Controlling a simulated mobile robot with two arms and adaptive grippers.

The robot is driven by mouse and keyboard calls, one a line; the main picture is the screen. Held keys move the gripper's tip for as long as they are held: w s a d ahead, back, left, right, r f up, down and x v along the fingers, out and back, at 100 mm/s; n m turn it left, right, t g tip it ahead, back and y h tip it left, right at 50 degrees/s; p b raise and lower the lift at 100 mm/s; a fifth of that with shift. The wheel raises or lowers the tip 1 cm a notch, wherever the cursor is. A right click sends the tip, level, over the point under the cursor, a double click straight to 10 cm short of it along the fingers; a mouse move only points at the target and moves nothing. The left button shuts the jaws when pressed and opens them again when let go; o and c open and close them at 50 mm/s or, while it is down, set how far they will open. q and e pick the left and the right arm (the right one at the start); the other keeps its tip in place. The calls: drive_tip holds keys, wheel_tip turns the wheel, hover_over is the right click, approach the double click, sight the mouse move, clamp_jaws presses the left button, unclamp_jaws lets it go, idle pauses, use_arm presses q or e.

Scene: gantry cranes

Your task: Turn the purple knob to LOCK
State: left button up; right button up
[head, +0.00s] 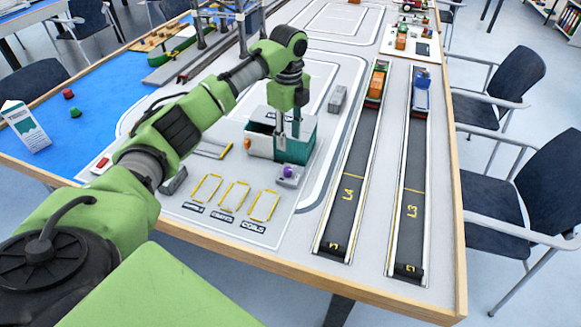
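The small purple knob (288,171) sits on a pale base on the table mat, at the near right corner of a teal and grey box (297,153). Its pointer and any LOCK mark are too small to read. My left gripper (288,143) points down over the box, a little above and behind the knob in the picture. Its two fingers are apart with nothing visible between them. Whether its fingertips touch the box I cannot tell. My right gripper is not in view.
An orange knob (247,143) is at the box's left end. Yellow-framed pads (235,196) lie in front. Two dark lanes, L4 (349,190) and L3 (412,195), run along the right, with toy trucks at their far ends. A grey block (337,99) stands behind the box.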

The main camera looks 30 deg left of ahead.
sight(289, 169)
use_arm(q)
wheel_tip(289, 169, down, 12)
drive_tip(key=shift+s+f+p, duration=0.1)
drive_tip(key=shift+s+p, duration=0.05)
drive_tip(key=shift+p, duration=0.35)
clamp_jaws()
